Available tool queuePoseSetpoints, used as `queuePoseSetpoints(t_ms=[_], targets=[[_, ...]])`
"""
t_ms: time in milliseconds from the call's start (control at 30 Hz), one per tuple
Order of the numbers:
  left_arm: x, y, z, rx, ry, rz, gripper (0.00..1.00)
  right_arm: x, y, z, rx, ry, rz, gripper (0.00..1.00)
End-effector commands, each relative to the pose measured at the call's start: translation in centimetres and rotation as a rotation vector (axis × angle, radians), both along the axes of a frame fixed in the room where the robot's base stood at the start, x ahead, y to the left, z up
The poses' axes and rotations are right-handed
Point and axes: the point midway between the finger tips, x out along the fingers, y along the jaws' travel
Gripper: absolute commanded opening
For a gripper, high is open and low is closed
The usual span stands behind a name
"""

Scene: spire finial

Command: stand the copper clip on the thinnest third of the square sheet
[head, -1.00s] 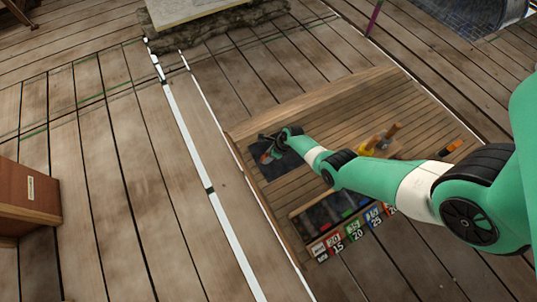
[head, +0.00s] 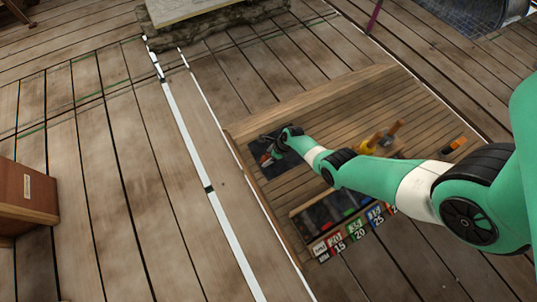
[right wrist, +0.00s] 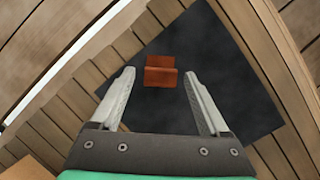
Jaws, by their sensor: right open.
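The copper clip (right wrist: 160,72) is a small reddish-brown block with a lighter and a darker face. In the right wrist view it appears against the dark square sheet (right wrist: 225,85), near its upper part. In the head view the sheet (head: 290,164) lies at the left end of the wooden board, partly covered by my arm. My right gripper (right wrist: 158,76) is open, with the clip between its fingertips in the picture and gaps on both sides. It also shows in the head view (head: 268,148). Thickness differences in the sheet cannot be made out. My left gripper is out of view.
The slatted wooden board (head: 300,105) has a raised rim. A dark tray (head: 325,208) with coloured pieces and numbered tags (head: 356,231) sits at its front. Orange-handled tools (head: 392,130) lie farther right. A brown wooden box (head: 28,195) stands at far left.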

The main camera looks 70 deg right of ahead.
Motion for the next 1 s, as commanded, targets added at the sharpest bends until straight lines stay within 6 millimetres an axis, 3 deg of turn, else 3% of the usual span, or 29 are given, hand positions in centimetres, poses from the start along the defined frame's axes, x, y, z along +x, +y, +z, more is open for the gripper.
queuePoseSetpoints(t_ms=[400, 533, 700, 1000], targets=[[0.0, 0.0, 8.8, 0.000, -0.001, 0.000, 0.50, -2.9, -0.2, 8.3, 0.000, 0.000, -0.003, 0.79], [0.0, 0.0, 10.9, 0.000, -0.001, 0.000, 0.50, -3.9, -0.3, 10.3, 0.001, 0.001, -0.002, 0.79], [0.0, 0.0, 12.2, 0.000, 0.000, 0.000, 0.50, -4.5, -0.4, 11.3, 0.000, 0.000, -0.001, 0.79], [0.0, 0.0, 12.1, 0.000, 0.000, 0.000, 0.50, -4.6, -0.4, 11.2, 0.000, 0.000, 0.000, 0.79]])
